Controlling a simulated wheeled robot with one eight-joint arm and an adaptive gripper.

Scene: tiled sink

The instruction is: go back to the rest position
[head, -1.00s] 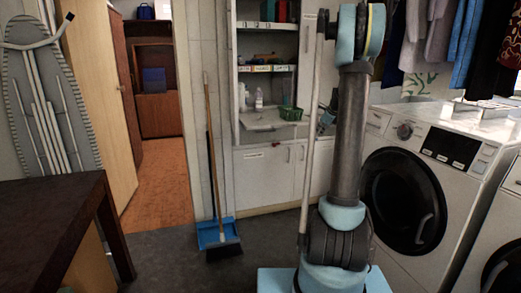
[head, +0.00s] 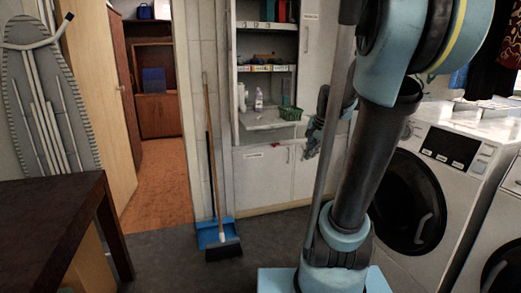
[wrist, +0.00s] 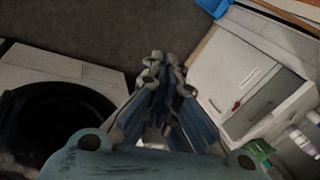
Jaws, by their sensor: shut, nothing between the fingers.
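My gripper (head: 309,154) hangs in front of the white cabinet at the back, to the left of my arm's upright link in the head view. It points downward there and is partly hidden by my arm. In the wrist view its two fingers (wrist: 165,62) come close together at the tips. They are shut, and no object shows between them.
A white cabinet (head: 262,180) with a small counter holds a green basket (head: 290,113) and bottles. A washing machine (head: 432,175) stands close on the right. A dark table (head: 50,215) is at left. A broom (head: 214,160) and blue dustpan stand mid-left. The grey floor between is clear.

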